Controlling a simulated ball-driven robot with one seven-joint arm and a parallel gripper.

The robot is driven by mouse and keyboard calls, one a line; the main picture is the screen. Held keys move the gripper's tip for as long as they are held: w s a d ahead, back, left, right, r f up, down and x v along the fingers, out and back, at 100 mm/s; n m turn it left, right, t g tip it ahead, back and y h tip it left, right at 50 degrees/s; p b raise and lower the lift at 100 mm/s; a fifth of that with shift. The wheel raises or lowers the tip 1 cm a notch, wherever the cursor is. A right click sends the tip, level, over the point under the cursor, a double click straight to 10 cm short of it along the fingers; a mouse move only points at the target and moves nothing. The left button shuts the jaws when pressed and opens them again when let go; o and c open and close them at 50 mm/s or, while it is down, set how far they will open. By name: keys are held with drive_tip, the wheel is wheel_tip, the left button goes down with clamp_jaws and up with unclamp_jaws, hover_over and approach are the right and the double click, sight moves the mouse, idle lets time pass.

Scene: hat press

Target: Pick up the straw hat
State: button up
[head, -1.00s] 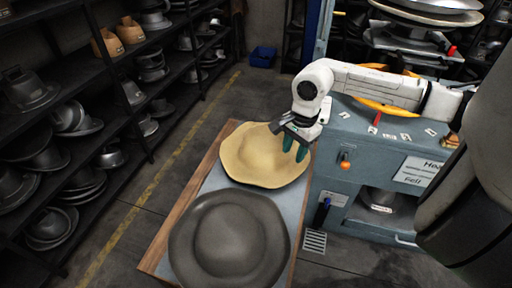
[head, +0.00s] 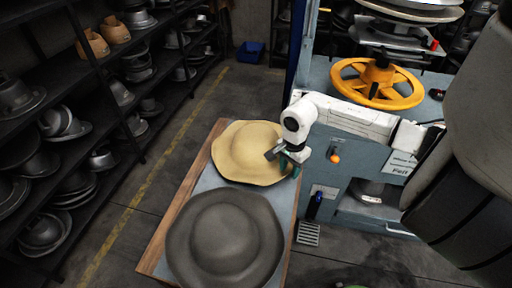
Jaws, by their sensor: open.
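The straw hat (head: 243,150) is pale yellow with a wide wavy brim. It lies crown up at the far end of the table (head: 209,181). My gripper (head: 285,166) is at the right side of the hat, with its fingers over or around the right brim edge. The jaws are open. The fingertips are small and partly hidden, so I cannot tell whether the brim lies between them.
A dark grey felt hat (head: 225,240) lies on the table nearer to me. The blue-grey press (head: 340,190) with a yellow wheel (head: 376,84) stands right of the table, close to my arm. Shelves of metal hat moulds (head: 60,125) line the left. The aisle floor (head: 150,190) is clear.

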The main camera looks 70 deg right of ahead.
drive_tip(key=shift+f, duration=0.5)
drive_tip(key=shift+c, duration=0.5)
clamp_jaws()
